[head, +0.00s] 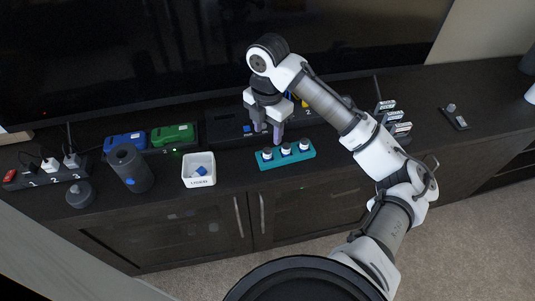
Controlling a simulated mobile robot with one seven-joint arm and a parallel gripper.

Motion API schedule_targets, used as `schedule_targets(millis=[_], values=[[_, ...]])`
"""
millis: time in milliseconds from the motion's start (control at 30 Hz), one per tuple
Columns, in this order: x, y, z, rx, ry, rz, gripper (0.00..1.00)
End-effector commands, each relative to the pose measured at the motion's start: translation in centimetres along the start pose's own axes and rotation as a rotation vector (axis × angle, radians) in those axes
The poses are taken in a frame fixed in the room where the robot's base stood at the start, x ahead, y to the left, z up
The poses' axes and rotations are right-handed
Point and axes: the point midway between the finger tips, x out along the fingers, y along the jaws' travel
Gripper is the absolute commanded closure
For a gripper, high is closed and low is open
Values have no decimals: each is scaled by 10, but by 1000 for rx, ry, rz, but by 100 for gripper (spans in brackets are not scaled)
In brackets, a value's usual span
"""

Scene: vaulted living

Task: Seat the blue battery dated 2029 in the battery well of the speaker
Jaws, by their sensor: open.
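A dark cylinder that looks like the speaker (131,169) stands on the cabinet at the left; its top end shows a dark round area, and I cannot tell whether a well is there. A blue block, likely a battery (124,142), sits in a dark holder behind it, with a green block (172,135) to its right. No date is legible on either. My gripper (268,131) is open, pointing down above the back of the cabinet, behind the teal block. It holds nothing visible.
A teal block (286,162) with three white-and-dark knobs lies in front of my gripper. A dark round lid-like piece (80,194) lies left of the cylinder. A numbered strip with plugs (46,177) is far left. A television (150,60) stands behind.

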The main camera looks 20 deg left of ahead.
Motion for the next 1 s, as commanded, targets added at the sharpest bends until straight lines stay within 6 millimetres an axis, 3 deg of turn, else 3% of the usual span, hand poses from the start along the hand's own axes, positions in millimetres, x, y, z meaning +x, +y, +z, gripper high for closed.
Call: schedule_targets(millis=[100, 367, 633, 933, 1000], values=[[19, 0, 0, 0, 3, 2, 52], [38, 2, 2, 2, 0, 2, 52], [76, 6, 7, 2, 0, 3, 52], [83, 7, 7, 0, -1, 4, 52], [82, 7, 7, 0, -1, 4, 60]])
